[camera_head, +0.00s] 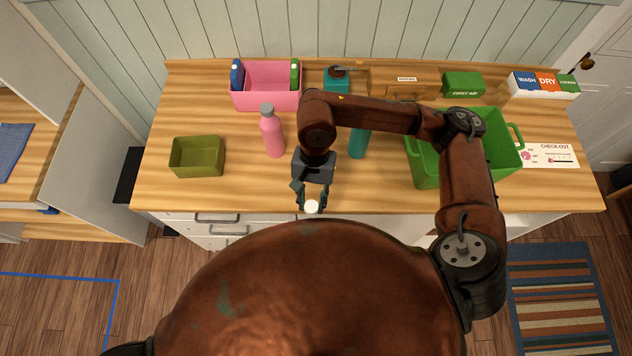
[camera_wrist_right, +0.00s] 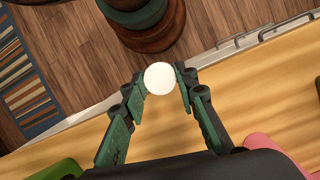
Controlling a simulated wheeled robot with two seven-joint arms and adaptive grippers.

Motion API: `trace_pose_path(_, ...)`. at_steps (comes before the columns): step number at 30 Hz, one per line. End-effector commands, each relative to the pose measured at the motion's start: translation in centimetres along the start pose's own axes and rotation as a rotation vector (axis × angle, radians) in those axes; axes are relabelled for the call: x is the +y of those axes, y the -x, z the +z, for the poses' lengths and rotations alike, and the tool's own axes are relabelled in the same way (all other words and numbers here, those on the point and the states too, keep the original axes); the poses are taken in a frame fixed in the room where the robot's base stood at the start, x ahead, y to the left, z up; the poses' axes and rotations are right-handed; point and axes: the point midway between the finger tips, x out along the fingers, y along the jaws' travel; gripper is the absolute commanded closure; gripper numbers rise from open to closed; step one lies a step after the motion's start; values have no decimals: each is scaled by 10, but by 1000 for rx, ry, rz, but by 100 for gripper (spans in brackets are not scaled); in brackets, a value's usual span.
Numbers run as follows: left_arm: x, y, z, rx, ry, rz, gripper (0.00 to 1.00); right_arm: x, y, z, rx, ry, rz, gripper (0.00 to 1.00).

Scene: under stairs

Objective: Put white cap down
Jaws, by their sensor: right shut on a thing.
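The white cap (camera_head: 312,206) is a small round white piece at the front edge of the wooden counter (camera_head: 240,195). My right gripper (camera_head: 311,199) is shut on it. In the right wrist view the cap (camera_wrist_right: 159,78) sits between the two fingertips of the right gripper (camera_wrist_right: 159,83), over the counter's front edge with the floor beyond. Its height above the counter is hard to tell. My left gripper is not in view.
A pink bottle (camera_head: 271,133) and a teal bottle (camera_head: 358,143) stand behind the gripper. An olive box (camera_head: 197,157) is at left, a green basket (camera_head: 425,172) at right, and a pink bin (camera_head: 266,101) at the back. The counter's front left is clear.

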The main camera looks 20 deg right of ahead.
Motion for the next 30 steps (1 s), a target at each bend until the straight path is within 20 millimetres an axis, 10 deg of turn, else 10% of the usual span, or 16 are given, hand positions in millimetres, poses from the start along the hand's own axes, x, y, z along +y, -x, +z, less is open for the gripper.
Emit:
trace_pose_path(5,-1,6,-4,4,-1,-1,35,-4,-1,-3,-7,-43,-12,100)
trace_pose_path(21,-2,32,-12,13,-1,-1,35,-10,-40,-125,-8,-43,-11,100)
trace_pose_path(30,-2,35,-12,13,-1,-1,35,-12,-56,-147,-7,-39,-12,100)
